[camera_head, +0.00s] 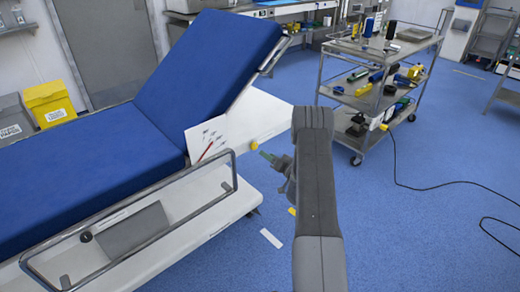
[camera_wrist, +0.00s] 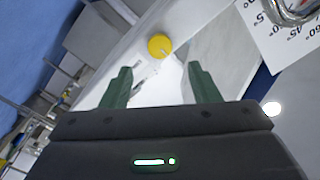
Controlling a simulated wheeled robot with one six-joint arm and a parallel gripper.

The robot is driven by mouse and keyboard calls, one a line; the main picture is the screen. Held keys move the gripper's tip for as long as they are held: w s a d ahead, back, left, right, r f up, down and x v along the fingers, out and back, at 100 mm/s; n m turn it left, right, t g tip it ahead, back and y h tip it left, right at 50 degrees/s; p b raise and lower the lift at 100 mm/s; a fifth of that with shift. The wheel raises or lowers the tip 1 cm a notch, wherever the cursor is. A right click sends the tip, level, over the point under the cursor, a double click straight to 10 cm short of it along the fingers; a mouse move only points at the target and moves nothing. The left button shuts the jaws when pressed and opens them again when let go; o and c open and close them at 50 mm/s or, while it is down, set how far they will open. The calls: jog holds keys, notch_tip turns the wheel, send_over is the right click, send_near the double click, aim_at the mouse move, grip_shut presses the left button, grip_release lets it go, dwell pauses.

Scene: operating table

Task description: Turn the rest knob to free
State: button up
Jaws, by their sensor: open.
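My gripper (camera_head: 268,158) is beside and slightly below the knob in the head view, partly hidden behind my arm. In the wrist view my gripper (camera_wrist: 160,80) has its green fingers spread wide, with nothing between them, apart from the knob. A red pointer (camera_head: 206,150) lies over the panel's angle marks. The knob's setting is not readable.
A metal side rail (camera_head: 130,215) runs along the near side of the bed. The angle scale (camera_wrist: 283,30) and a shiny metal part show at the wrist view's upper right. A tool trolley (camera_head: 352,100) stands right, with a cable on the open blue floor.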

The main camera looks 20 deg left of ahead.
aim_at(256, 147)
jog(key=x, duration=0.7)
jog(key=shift+a, duration=0.1)
jog(key=c, duration=1)
jog(key=shift+o, duration=0.2)
